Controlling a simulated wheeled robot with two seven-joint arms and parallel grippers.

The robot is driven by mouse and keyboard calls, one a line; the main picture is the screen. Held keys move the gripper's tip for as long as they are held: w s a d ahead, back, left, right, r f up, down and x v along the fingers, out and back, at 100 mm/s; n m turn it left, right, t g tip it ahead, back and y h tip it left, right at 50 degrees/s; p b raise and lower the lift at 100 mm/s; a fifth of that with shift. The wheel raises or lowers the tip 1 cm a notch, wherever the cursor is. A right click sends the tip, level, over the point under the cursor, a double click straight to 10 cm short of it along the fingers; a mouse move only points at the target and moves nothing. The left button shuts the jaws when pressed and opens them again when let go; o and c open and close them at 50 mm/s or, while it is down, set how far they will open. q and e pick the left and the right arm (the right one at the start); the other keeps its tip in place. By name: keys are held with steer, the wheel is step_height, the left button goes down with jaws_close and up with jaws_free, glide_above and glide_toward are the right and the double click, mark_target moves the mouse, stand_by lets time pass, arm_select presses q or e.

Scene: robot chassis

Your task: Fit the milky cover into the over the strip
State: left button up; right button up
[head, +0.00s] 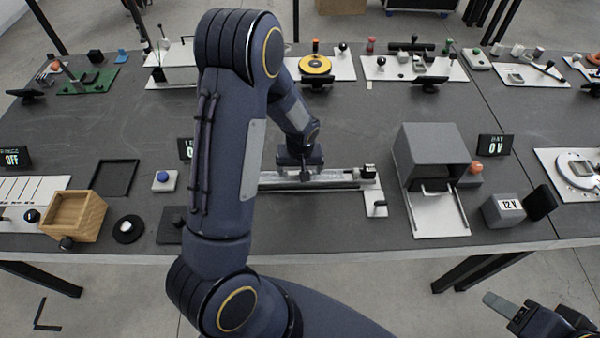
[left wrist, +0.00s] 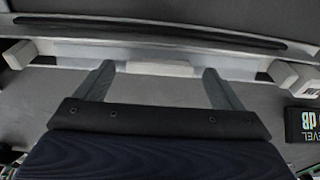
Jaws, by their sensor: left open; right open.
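In the head view my left gripper (head: 305,178) reaches down over a long, narrow fixture, and the arm hides the fixture's left part. A pale, milky-looking length (head: 335,176) runs along the back of the fixture, with a dark strip (head: 335,186) in front of it. In the left wrist view my left gripper (left wrist: 159,69) is open, its fingertips at the long pale bar (left wrist: 240,63). A small whitish block (left wrist: 160,68) lies between the fingertips; contact cannot be told. I cannot tell whether the cover is seated. My right gripper (head: 535,315) is open and empty at the lower right.
The fixture has a white plate (head: 376,196) with a black end block (head: 368,172). A grey box with an open front (head: 432,155) stands to its right. A wooden box (head: 75,215) and black tray (head: 115,178) lie left. A level display (left wrist: 303,122) shows right in the wrist view.

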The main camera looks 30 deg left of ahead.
arm_select(q)
steer(key=c, duration=1.1)
steer(key=shift+r, duration=0.1)
steer(key=shift+c, duration=0.2)
